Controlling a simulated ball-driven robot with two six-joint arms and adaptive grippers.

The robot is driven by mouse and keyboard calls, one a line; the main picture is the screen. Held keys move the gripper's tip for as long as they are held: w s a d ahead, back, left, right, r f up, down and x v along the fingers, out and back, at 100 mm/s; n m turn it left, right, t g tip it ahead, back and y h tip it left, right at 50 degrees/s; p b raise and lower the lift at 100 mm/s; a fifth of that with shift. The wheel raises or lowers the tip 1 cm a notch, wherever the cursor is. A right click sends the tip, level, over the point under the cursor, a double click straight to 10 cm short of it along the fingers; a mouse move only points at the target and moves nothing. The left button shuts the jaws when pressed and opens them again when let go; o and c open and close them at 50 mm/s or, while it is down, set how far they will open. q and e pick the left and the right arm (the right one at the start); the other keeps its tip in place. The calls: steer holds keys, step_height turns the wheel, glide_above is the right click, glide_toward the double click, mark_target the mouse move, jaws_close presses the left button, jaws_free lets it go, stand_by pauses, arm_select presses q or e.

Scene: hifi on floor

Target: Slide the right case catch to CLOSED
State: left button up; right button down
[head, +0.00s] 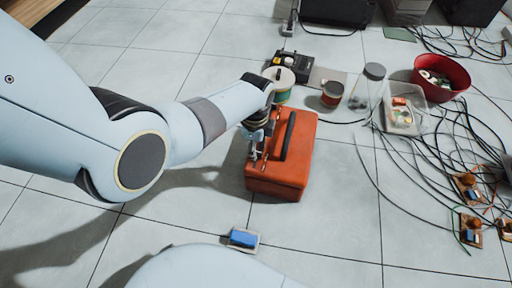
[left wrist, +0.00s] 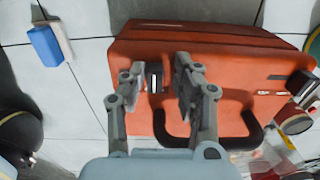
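The orange-red case (head: 278,181) lies on the tiled floor in the middle of the head view, its black handle (head: 288,137) on top. My left gripper (head: 258,150) is over the case's left side. In the left wrist view the case (left wrist: 225,45) fills the middle. My left gripper (left wrist: 160,68) is open there, its fingers apart on either side of a small dark catch (left wrist: 154,77) with a pale mark. I cannot tell whether they touch it or its setting. My right gripper is not in view.
A blue-and-white block (head: 244,238) lies on the floor before the case. Behind the case are a black device (head: 294,66), spools and a jar (head: 368,84). A clear tray (head: 404,110), red bowl (head: 441,77) and many cables lie right. Floor at left is free.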

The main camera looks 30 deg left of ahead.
arm_select(q)
steer(key=shift+o, duration=0.7)
step_height(320, 180, up, 12)
stand_by(0.4)
